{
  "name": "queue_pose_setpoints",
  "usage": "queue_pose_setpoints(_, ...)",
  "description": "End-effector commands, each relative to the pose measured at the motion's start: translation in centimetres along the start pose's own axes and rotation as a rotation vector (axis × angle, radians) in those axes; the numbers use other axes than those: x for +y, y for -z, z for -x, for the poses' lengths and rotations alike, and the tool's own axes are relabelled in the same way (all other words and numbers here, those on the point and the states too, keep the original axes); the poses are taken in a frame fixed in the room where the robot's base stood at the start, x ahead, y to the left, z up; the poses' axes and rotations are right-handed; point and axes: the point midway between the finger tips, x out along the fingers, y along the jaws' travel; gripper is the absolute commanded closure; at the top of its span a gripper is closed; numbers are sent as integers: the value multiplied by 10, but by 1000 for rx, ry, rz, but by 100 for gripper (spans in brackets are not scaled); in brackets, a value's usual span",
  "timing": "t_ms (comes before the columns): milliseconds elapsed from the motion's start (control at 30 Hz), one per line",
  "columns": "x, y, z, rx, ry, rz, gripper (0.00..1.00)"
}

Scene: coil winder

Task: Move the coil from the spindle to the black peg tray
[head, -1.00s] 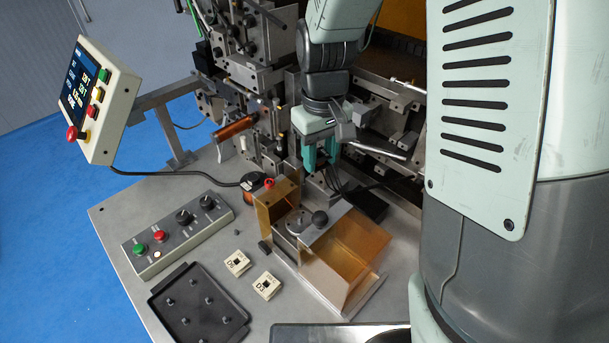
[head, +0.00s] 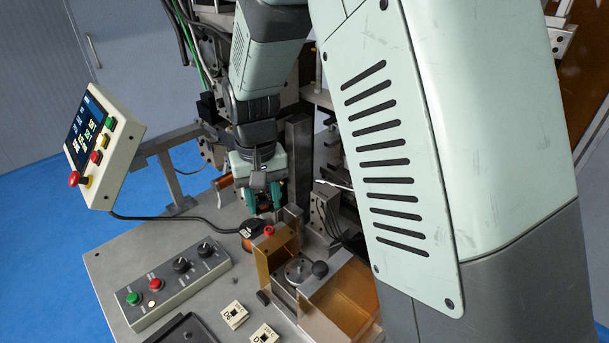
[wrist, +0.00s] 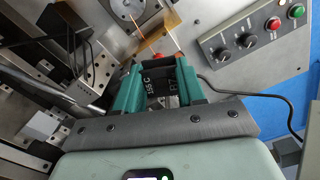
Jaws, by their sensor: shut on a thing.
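My gripper (head: 263,205) hangs over the table just above the wire spool and brass-coloured guard. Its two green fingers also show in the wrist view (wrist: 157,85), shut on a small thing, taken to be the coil. The fingers and the clutter behind hide most of that thing, so its shape is not clear. The black peg tray (head: 182,331) is at the bottom edge of the head view, mostly cut off, left of and nearer than my gripper. It is out of the wrist view. I cannot make out the spindle behind my arm.
The button panel (head: 177,276) lies left, with two small white blocks (head: 233,315) near the tray. A screen pendant (head: 100,148) stands far left.

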Motion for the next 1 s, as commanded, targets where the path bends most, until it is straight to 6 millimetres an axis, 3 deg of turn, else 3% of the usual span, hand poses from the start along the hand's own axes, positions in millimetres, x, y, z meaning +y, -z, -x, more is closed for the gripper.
queue_pose_setpoints(33,-26,-2,-14,-6,-1,47,89)
queue_pose_setpoints(200,-100,-16,-54,-6,-2,178,89)
queue_pose_setpoints(500,-214,-72,-120,-4,0,391,89)
queue_pose_setpoints(700,-255,-108,-149,-2,3,481,89)
queue_pose_setpoints(1000,-269,-122,-167,0,5,515,89)
